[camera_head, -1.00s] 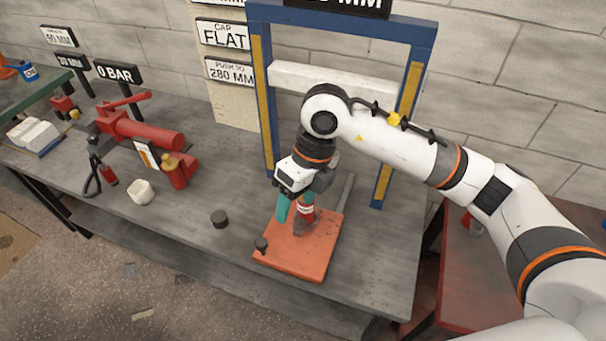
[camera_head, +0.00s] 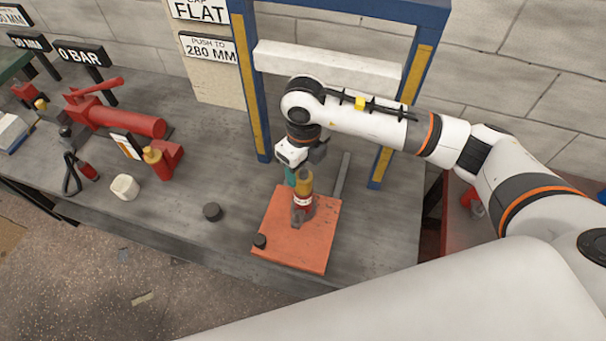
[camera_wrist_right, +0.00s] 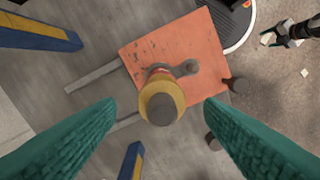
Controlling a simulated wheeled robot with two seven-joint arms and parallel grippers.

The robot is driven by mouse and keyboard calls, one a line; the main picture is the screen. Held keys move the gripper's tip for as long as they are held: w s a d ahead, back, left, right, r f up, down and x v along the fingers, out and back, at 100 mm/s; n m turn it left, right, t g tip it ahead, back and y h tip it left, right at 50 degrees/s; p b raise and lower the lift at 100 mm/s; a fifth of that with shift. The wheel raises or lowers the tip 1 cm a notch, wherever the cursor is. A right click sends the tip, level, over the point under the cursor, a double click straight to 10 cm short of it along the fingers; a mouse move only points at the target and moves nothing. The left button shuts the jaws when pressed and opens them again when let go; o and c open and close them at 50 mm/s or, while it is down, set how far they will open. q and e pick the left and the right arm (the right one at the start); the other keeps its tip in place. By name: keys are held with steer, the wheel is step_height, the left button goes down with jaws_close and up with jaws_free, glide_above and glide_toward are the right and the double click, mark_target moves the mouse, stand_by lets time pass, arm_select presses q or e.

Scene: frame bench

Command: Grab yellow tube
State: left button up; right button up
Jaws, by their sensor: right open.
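The yellow tube (camera_head: 305,186) stands upright on an orange plate (camera_head: 318,235), with a red and white lower part and a grey fitting at its foot. In the right wrist view its yellow body and grey round top (camera_wrist_right: 161,103) show from above. My right gripper (camera_head: 295,178) is over the plate beside the tube. Its two teal fingers are open, one on each side of the tube in the right wrist view, with gaps to both. My left gripper (camera_wrist_right: 287,50) shows small at the upper right of that view, over the floor, its fingers apart.
A blue frame (camera_head: 243,95) with a white crossbar stands behind the plate. Dark knobs (camera_head: 212,212) sit on and beside the plate. At left are a red pump (camera_head: 125,121), a yellow-topped red part (camera_head: 156,160) and a white block (camera_head: 125,187). Grey bench between is clear.

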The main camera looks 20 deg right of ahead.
mark_target(304, 170)
step_height(304, 170, down, 4)
steer(key=shift+s+r+p, duration=0.1)
steer(key=shift+r+p, duration=0.15)
steer(key=shift+p, duration=0.45)
steer(key=shift+f, duration=0.25)
arm_select(q)
steer(key=shift+w+r, duration=0.2)
steer(key=shift+r, duration=0.3)
steer(key=shift+w+r, duration=0.2)
steer(key=shift+r, duration=0.3)
arm_select(e)
steer(key=c, duration=1.2)
